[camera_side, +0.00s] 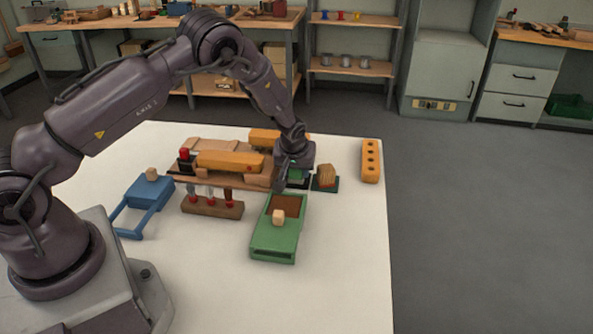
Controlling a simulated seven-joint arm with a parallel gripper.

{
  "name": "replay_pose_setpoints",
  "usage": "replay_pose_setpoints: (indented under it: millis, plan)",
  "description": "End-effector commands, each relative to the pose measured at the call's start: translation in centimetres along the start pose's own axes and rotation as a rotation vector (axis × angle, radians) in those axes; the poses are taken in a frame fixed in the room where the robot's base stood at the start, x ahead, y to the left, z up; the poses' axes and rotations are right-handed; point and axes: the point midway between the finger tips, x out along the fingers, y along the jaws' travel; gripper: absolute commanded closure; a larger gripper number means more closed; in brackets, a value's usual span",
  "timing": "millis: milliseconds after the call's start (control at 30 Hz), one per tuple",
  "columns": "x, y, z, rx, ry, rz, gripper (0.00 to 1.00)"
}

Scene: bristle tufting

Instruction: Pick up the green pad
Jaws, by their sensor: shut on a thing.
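My gripper (294,178) points down near the right end of the brown work board, just behind the green box. It is shut on a small green piece (298,175), which I take to be the green pad. My gripper hides much of it, and I cannot tell whether it touches the surface below. A wooden block (327,175) on a dark green base (328,188) stands close to the right of my gripper.
A green box (275,242) with a brown inset stands in front. A wooden rack (212,207) with red-topped tools, a blue stand (150,193) and an orange-yellow tool body (230,161) lie leftward. An orange holed block (370,161) is at right. The front right of the white table (345,270) is clear.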

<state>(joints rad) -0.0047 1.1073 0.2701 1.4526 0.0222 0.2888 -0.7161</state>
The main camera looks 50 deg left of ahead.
Motion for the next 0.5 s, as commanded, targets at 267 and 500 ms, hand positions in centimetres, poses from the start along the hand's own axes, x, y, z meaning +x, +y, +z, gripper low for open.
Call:
replay_pose_setpoints:
  millis: [267, 500]
  plan:
    - [-1.7, 0.1, -0.8, -0.001, 0.003, 0.002, 0.82]
    - [-7.5, -1.4, -0.2, 0.0, 0.003, 0.004, 0.82]
